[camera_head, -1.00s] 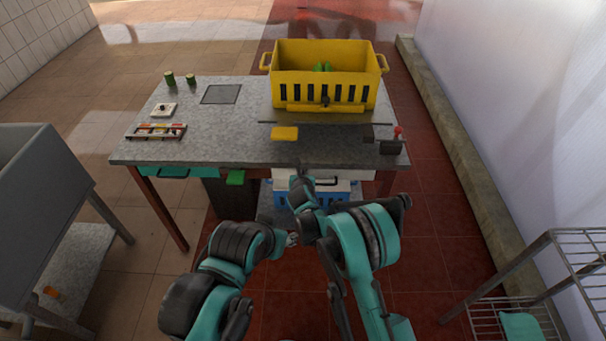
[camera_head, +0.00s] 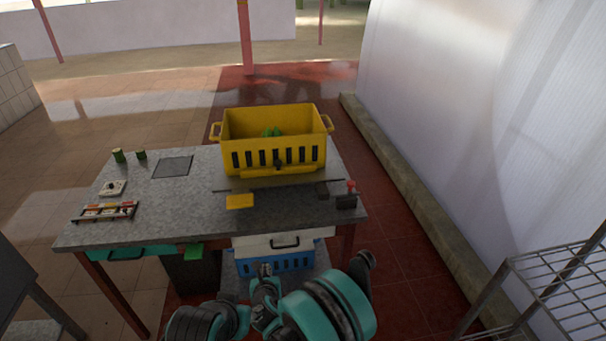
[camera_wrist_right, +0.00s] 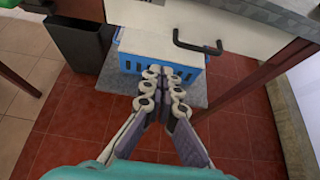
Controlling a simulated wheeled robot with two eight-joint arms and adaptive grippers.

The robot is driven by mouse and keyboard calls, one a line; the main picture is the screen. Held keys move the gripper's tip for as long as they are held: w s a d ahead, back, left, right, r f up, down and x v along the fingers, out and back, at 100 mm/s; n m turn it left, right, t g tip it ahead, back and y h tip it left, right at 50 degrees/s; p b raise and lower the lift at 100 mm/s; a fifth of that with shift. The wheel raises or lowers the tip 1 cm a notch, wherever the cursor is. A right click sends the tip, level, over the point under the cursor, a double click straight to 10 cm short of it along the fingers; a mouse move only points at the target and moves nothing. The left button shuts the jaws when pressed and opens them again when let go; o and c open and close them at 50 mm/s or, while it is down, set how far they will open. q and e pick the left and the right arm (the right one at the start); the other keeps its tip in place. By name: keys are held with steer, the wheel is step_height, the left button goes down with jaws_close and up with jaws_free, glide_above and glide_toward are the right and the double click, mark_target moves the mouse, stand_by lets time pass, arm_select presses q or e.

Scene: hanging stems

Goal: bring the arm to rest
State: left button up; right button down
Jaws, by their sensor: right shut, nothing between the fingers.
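My right gripper (camera_head: 263,270) shows in the head view low in front of the table's near edge, above the floor. In the right wrist view its fingers (camera_wrist_right: 165,75) are drawn together with nothing held, pointing toward the blue crate under the table. Its arm (camera_head: 335,302) is folded at the bottom of the head view. My left arm (camera_head: 205,320) is at the bottom edge, to the left of the right one. The left fingers are too hidden to read.
The grey table (camera_head: 160,207) carries a yellow crate (camera_head: 275,150) with green things inside. Under it are a blue crate (camera_wrist_right: 222,75), a white drawer with a handle (camera_wrist_right: 190,30) and a dark bin (camera_wrist_right: 80,42). A wire rack (camera_head: 560,280) stands at the right, beside a pale wall (camera_head: 450,120).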

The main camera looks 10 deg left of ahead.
steer(key=s+d+r+m+g+h, duration=0.1)
steer(key=d+r+m, duration=0.75)
steer(key=d, duration=0.25)
steer(key=s+d+r+m+g+h, duration=0.1)
steer(key=d+r+m+h, duration=0.1)
steer(key=d+r+m, duration=0.65)
steer(key=s+d+r+m+g, duration=0.1)
steer(key=s+d+m+g, duration=0.1)
steer(key=s+d+m, duration=1.6)
steer(key=shift+s+r+m+g, duration=0.3)
steer(key=shift+s+m, duration=1.25)
steer(key=shift+m, duration=0.55)
